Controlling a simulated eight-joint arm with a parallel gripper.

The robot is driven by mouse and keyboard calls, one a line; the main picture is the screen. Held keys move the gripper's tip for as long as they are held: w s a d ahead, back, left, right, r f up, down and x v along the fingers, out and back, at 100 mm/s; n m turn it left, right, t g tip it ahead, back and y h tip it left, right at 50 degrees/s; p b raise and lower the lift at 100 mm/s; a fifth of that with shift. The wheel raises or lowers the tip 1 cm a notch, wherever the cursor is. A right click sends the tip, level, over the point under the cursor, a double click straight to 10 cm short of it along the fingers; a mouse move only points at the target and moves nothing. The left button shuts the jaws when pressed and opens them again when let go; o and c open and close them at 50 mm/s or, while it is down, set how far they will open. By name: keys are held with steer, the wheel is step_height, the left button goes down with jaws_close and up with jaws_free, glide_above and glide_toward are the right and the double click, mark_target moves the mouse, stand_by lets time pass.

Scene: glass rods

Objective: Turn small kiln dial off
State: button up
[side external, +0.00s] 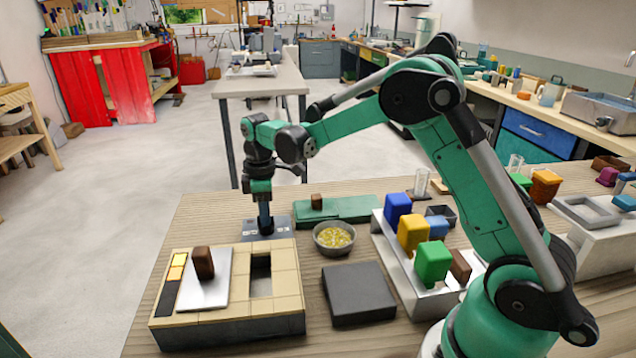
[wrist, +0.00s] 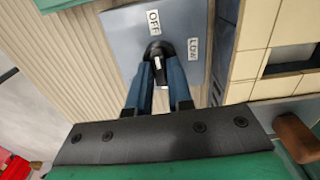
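The small kiln dial (wrist: 160,52) is a black knob with a white mark on a grey panel (wrist: 120,35). The panel carries an OFF label (wrist: 153,21) and a LOW label (wrist: 193,49). My gripper (wrist: 161,70) has its two blue fingers close together on either side of the knob's raised handle, seemingly touching it. In the side view my gripper (side external: 266,226) points straight down onto the panel (side external: 282,230), behind the tan brick kiln (side external: 225,312); the dial is hidden there.
A brown block (side external: 203,263) stands on a pale plate (side external: 208,290) on the kiln, beside a rectangular opening (side external: 261,276). A bowl of yellow bits (side external: 334,238), a dark slab (side external: 358,293) and a green tray (side external: 350,208) lie to the right. Colored blocks stand on a white rack (side external: 405,280).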

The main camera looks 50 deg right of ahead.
steer(key=o, duration=0.4)
steer(key=shift+r, duration=0.1)
steer(key=shift+r, duration=2.75)
steer(key=shift+s+r, duration=0.1)
steer(key=shift+r, duration=0.05)
steer(key=s+a+r+m+t, duration=0.1)
steer(key=s+a+m+t, duration=0.1)
steer(key=s, duration=0.5)
steer(key=s+a+r+m+t, duration=0.1)
steer(key=s+a+m+t, duration=0.2)
steer(key=s+m+t, duration=0.2)
steer(key=s+m, duration=0.2)
steer(key=shift+s+a+r, duration=0.15)
steer(key=shift+s+r, duration=0.1)
steer(key=shift+s, duration=0.1)
